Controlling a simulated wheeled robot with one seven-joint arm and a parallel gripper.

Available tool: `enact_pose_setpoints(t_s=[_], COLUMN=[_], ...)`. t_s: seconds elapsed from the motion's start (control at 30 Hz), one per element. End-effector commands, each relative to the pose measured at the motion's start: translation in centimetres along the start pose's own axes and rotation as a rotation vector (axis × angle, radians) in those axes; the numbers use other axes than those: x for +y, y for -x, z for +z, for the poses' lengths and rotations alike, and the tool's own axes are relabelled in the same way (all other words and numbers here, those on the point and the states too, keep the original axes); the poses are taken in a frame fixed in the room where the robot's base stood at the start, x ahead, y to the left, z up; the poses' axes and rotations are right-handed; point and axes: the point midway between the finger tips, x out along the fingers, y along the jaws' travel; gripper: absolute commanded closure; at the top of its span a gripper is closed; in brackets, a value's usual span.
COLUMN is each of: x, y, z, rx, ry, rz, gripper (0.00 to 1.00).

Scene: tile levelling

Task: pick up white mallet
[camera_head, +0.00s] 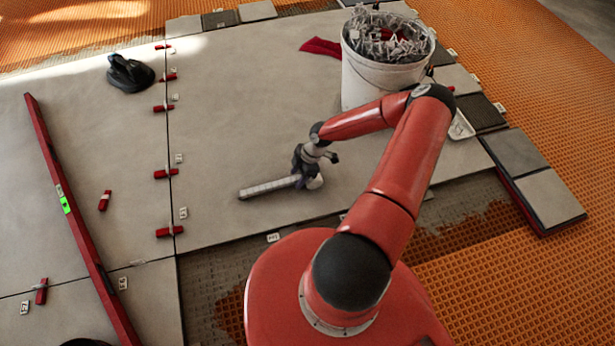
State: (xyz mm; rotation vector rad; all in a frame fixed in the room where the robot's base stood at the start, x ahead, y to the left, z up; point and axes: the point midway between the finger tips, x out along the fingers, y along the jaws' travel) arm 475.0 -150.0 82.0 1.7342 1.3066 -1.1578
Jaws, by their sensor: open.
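The white mallet lies on the grey tiles near the middle of the head view. Its pale ribbed handle (266,187) points left, and its white head (315,182) shows at the right end. My gripper (298,181) is low over the mallet, at the join of handle and head, with its fingers pointing down. The gripper is open. The arm and gripper hide part of the mallet, and I cannot tell whether the fingers touch it.
A white bucket (378,85) full of grey clips stands behind my arm. A red cloth (321,47) lies beside it. A long red level (80,215), a black suction tool (130,73) and several red wedges (166,174) lie to the left. Stacked tiles (552,197) are at the right.

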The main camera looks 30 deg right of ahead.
Motion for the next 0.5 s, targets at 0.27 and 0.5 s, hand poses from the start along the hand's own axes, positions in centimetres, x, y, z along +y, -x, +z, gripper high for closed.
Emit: enact_pose_setpoints(t_s=[0.27,0.5], x=[0.02,0.01], y=[-0.96,-0.94], z=[0.0,0.0], rx=[-0.001,-0.001], ry=[-0.001,-0.001], rz=[0.001,0.0], gripper=[0.53,0.75])
